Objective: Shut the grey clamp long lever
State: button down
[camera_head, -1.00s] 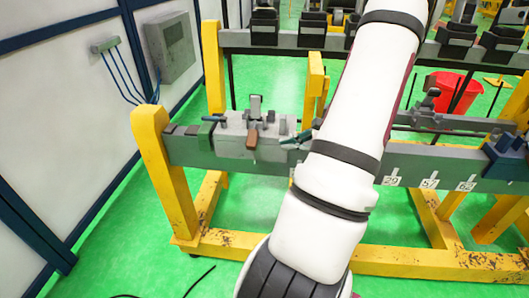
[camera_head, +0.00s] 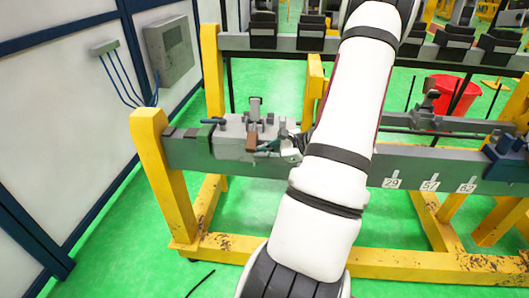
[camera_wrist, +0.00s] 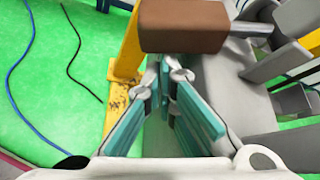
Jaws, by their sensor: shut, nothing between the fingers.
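The grey clamp (camera_head: 235,128) sits at the left end of the grey beam. A brown block-shaped grip (camera_head: 251,141) shows on its front side, and a dark upright part (camera_head: 255,104) stands behind it. In the wrist view the brown grip (camera_wrist: 184,26) is large at the top centre, on the end of a grey bar (camera_wrist: 250,30) running right. My gripper (camera_head: 276,146) is just right of the brown grip in the head view. In the wrist view my gripper (camera_wrist: 166,72) is shut and empty, its teal-padded fingers just below the grip in the picture. Whether they touch it I cannot tell.
The grey beam (camera_head: 420,165) runs right on a yellow frame (camera_head: 166,170). A blue fixture (camera_head: 505,155) stands at its right end. A wall with a grey box (camera_head: 170,48) is at left. The green floor in front is mostly clear.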

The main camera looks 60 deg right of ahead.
jog(key=shift+s+a+r+p, duration=0.1)
jog(key=shift+a+r+p, duration=0.15)
jog(key=shift+p, duration=0.3)
jog(key=shift+r+m+y+p, duration=0.2)
jog(key=shift+m+y+p, duration=0.1)
jog(key=shift+p, duration=0.05)
jog(key=r+p, duration=0.1)
jog(key=p, duration=0.1)
jog(key=a+r+m+g+y+p, duration=0.1)
jog(key=r+m+p, duration=0.1)
jog(key=p, duration=0.1)
jog(key=shift+s+a+r+y+p, duration=0.1)
jog(key=shift+s+a+y+p, duration=0.2)
jog(key=shift+s+y, duration=0.1)
notch_tip(320, 180, up, 8)
jog(key=m+g+y+p, duration=0.2)
jog(key=m+y+p, duration=0.2)
jog(key=m+y, duration=0.2)
send_over(255, 148)
jog(key=s+d, duration=0.1)
jog(key=d, duration=0.1)
jog(key=shift+w+d+r, duration=0.15)
jog(key=shift+d+r, duration=0.35)
jog(key=shift+r, duration=0.3)
jog(key=shift+d, duration=0.1)
